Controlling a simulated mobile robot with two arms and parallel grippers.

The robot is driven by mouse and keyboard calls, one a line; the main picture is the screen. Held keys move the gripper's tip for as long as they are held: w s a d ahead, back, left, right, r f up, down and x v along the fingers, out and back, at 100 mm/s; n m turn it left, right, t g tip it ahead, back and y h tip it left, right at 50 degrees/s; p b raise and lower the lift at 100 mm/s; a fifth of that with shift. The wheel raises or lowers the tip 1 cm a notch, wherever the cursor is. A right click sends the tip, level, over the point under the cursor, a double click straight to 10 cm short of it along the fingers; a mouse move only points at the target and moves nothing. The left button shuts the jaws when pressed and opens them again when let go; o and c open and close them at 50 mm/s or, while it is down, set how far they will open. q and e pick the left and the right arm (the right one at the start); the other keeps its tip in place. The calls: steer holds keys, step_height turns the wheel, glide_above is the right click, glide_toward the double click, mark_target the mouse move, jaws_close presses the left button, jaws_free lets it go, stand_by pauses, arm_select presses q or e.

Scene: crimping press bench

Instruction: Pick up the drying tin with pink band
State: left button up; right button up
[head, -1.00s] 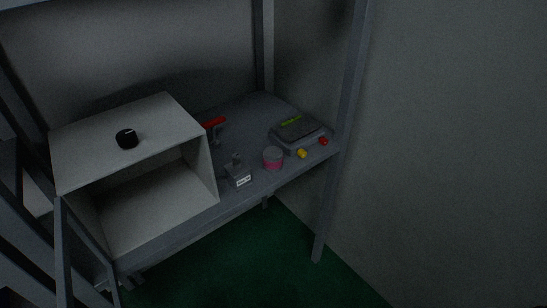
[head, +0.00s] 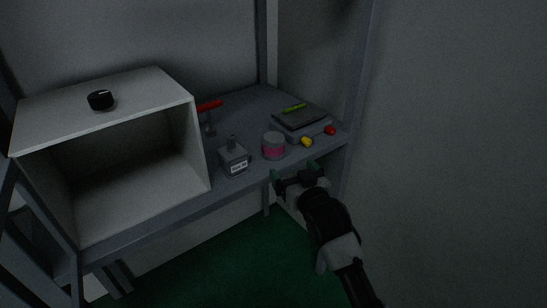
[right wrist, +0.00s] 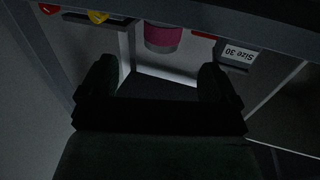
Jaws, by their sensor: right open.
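The drying tin with pink band (head: 273,146) stands upright near the front edge of the bench, a grey round tin with a pink band around it. It also shows in the right wrist view (right wrist: 162,37), at the top, beyond and between the fingers, its upper part out of frame or dark. My right gripper (head: 294,172) is open and empty, just in front of the bench edge, apart from the tin and a little to its lower right in the head view. My left gripper is not in view.
A grey block labelled Size 30 (head: 233,159) stands left of the tin. A yellow piece (head: 307,142) and a red piece (head: 330,130) lie to its right, before a scale-like device (head: 299,119). A large open box (head: 107,103) fills the left. A red-handled tool (head: 208,106) stands behind.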

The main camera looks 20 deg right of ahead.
mark_target(277, 147)
steer(key=w, duration=0.2)
steer(key=w+r, duration=0.1)
steer(key=w, duration=0.2)
steer(key=shift+a+r, duration=0.15)
steer(key=shift+a, duration=0.05)
steer(key=w, duration=0.5)
steer(key=shift+w+a, duration=0.3)
steer(key=shift+a, duration=0.1)
steer(key=c, duration=1.1)
steer(key=shift+o, duration=0.2)
